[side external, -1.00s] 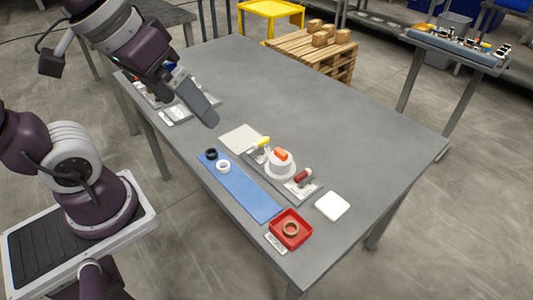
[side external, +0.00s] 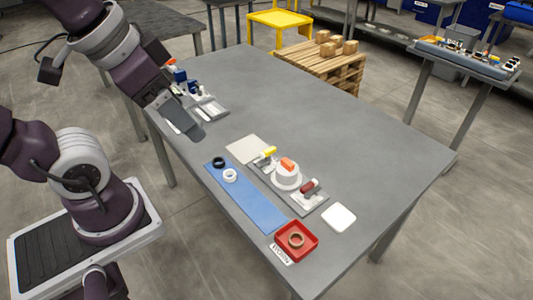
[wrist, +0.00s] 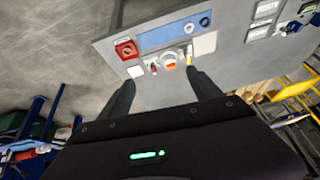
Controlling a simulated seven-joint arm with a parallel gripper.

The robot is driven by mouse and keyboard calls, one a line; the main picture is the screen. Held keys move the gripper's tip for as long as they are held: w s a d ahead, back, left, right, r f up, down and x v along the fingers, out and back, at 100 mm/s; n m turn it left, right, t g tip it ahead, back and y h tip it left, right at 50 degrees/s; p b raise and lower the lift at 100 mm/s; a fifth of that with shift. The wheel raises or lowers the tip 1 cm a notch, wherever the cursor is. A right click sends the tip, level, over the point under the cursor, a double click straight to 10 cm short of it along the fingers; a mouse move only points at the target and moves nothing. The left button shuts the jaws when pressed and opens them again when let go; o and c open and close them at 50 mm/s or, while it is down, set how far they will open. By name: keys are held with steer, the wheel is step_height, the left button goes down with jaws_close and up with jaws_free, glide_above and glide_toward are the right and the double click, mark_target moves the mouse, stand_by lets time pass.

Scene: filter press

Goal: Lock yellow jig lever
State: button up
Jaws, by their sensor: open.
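The yellow jig lever (side external: 268,153) is at the far end of a grey jig plate (side external: 313,208) on the table; it also shows in the wrist view (wrist: 189,58). A round white part (side external: 286,180) with an orange piece (side external: 288,164) on top sits mid-plate. A dark red lever (side external: 309,187) is at the plate's near end. My gripper (side external: 191,128) is above the table's left edge, well apart from the jig. In the wrist view my gripper (wrist: 160,80) has its fingers spread with nothing between them. Whether the yellow lever is locked is too small to tell.
A blue mat (side external: 245,200) with a black ring (side external: 219,162) and a white ring (side external: 230,175) lies beside the jig. A white square (side external: 339,217) lies right of the jig. The table's right half is clear.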

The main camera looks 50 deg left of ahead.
steer(key=w+a+f+m+g+y, duration=0.1)
steer(key=w+a+m+g+y, duration=0.2)
steer(key=w, duration=0.6)
steer(key=m+g+y, duration=0.1)
steer(key=m+g, duration=0.1)
steer(key=m, duration=1.1)
glide_above(269, 151)
steer(key=d, duration=0.4)
step_height(269, 151, down, 20)
steer(key=r, duration=0.1)
steer(key=shift+m, duration=0.5)
steer(key=x, duration=0.9)
steer(key=shift+f, duration=0.35)
steer(key=shift+a+f, duration=0.15)
steer(key=shift+f, duration=0.25)
steer(key=c, duration=1.4)
